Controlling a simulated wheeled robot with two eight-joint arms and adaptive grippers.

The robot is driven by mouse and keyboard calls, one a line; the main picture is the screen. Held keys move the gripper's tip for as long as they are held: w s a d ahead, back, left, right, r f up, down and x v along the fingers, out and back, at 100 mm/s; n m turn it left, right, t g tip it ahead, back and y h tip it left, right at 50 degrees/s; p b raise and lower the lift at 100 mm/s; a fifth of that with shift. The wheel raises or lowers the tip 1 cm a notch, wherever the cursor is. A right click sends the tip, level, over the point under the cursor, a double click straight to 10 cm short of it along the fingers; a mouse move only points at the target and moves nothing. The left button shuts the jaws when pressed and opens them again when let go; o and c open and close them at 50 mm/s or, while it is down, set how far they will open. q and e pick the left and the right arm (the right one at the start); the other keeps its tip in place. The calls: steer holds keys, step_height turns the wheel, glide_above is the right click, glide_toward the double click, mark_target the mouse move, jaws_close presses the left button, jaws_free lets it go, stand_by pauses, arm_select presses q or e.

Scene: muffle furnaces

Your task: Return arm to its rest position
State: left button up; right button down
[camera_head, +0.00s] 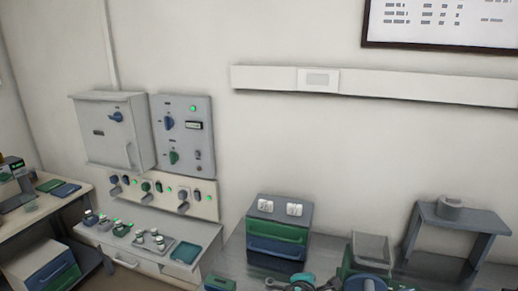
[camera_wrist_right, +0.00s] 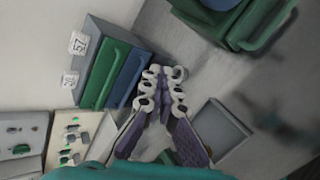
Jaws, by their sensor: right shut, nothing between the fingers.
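My right gripper (camera_wrist_right: 160,78) shows in the right wrist view. Its two purple-padded fingers with pale knuckled tips come together at the tips, with nothing held between them. It appears in front of the small drawer unit (camera_wrist_right: 112,62) with a green and a blue drawer front; I cannot tell whether they touch. In the head view, teal and dark parts at the bottom edge look like my right arm, but its fingertips are not clear there. My left gripper is not in view.
In the head view the drawer unit (camera_head: 278,228) stands on the grey bench by the wall. Right of it are a grey bin (camera_head: 371,248) and a dark raised stand (camera_head: 466,224). Wall control boxes (camera_head: 186,134) and a side table (camera_head: 150,257) are at left.

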steer(key=s+d+f+m+g+y, duration=0.1)
steer(key=s+m+y, duration=0.1)
steer(key=s+m, duration=0.6)
steer(key=s+d+m+g+y, duration=0.1)
steer(key=s+d+m+y, duration=0.1)
steer(key=s+m, duration=0.7)
steer(key=shift+s+f+m+g, duration=0.3)
steer(key=shift+s+f+g, duration=0.1)
steer(key=shift+s, duration=0.75)
